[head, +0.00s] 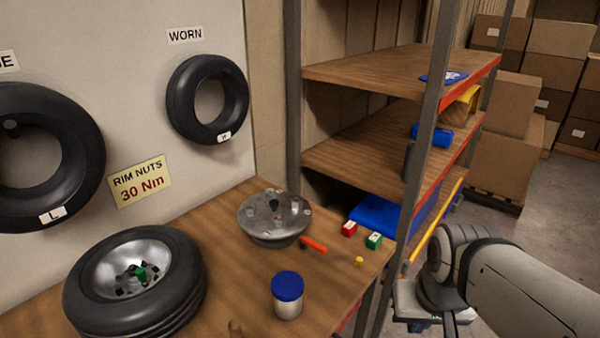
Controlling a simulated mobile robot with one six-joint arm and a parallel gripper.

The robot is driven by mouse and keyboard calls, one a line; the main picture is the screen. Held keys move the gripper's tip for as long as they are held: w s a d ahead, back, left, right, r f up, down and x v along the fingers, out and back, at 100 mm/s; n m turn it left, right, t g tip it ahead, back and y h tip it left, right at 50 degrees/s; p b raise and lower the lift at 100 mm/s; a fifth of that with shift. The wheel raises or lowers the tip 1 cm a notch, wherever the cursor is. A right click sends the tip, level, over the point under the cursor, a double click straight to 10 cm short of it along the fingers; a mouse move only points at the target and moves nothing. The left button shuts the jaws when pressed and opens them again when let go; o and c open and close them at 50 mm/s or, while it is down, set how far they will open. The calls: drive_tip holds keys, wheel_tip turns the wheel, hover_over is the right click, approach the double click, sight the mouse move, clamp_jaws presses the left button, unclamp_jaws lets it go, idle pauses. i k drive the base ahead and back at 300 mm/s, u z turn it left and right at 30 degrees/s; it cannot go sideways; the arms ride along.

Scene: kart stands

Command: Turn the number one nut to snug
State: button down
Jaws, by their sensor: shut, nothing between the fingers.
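A kart wheel (82,300) with a black tyre lies flat on the wooden bench at the lower left. Its silver rim faces up, with a green piece (140,273) and several dark parts around the hub. A round grey metal disc (270,232) lies farther back, with small pale pieces and a dark centre on top. I cannot make out a number one on any nut in either. My arm (520,290) reaches in from the right, beyond the bench's right edge; its gripper does not show.
The bench (225,270) also holds a blue-lidded jar (287,296), an orange-handled tool (313,244), a red block (349,229), a green block (374,240) and a yellow piece (359,261). A sign (139,181) reads "RIM NUTS 30 Nm". A shelf rack (433,130) stands behind my arm.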

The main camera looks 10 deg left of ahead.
sight(296, 201)
drive_tip(key=u, duration=0.45)
drive_tip(key=k, duration=0.95)
drive_tip(key=z, duration=0.6)
drive_tip(key=i, duration=1.5)
drive_tip(key=z, duration=0.05)
